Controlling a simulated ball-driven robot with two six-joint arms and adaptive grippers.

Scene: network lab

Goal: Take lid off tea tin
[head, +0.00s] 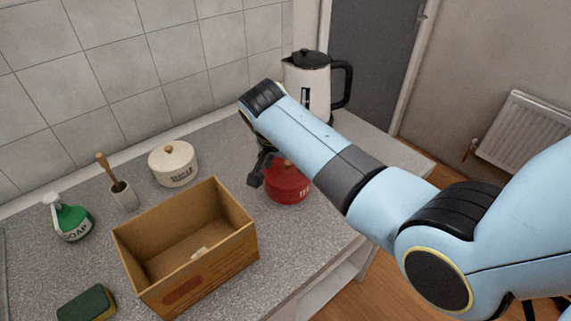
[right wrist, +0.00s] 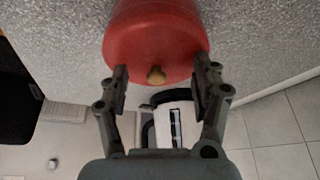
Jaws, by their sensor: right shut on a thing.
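The red tea tin (head: 290,190) stands on the counter, partly behind my right arm, with part of its white lettering showing. Its red lid (right wrist: 155,62) with a round wooden knob (right wrist: 156,76) shows in the right wrist view, between the two fingers of my right gripper (right wrist: 160,73). The fingers are closed against opposite sides of the lid's rim. In the head view the right gripper (head: 260,168) is at the tin's left side, mostly hidden by the arm. The lid appears seated on the tin; I see no gap. My left gripper is not in view.
An open cardboard box (head: 190,258) stands left of the tin. Behind are a cream sugar tin (head: 174,165), a pot with a brush (head: 123,195) and a white kettle (head: 307,80). A soap bottle (head: 72,221) and sponge (head: 87,305) are at left. The counter edge is right of the tin.

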